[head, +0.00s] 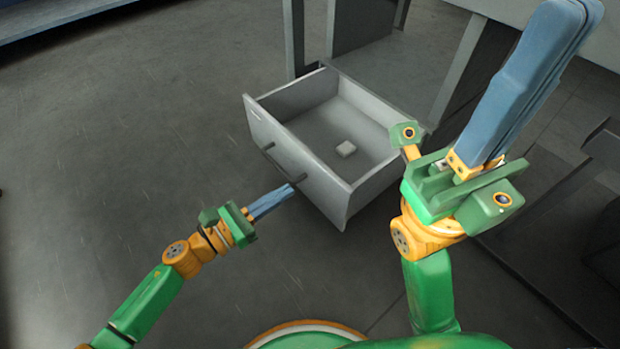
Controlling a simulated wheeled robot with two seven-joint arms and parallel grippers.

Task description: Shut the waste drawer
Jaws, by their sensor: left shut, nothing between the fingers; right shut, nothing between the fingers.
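The grey waste drawer (343,199) is pulled out and stands open, low near the floor.
Grey machine legs and panels (358,25) stand behind the drawer. A dark frame (600,150) stands at the right edge. A bench or shelf edge (50,20) shows at the top left. The floor (130,130) left of the drawer is clear.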

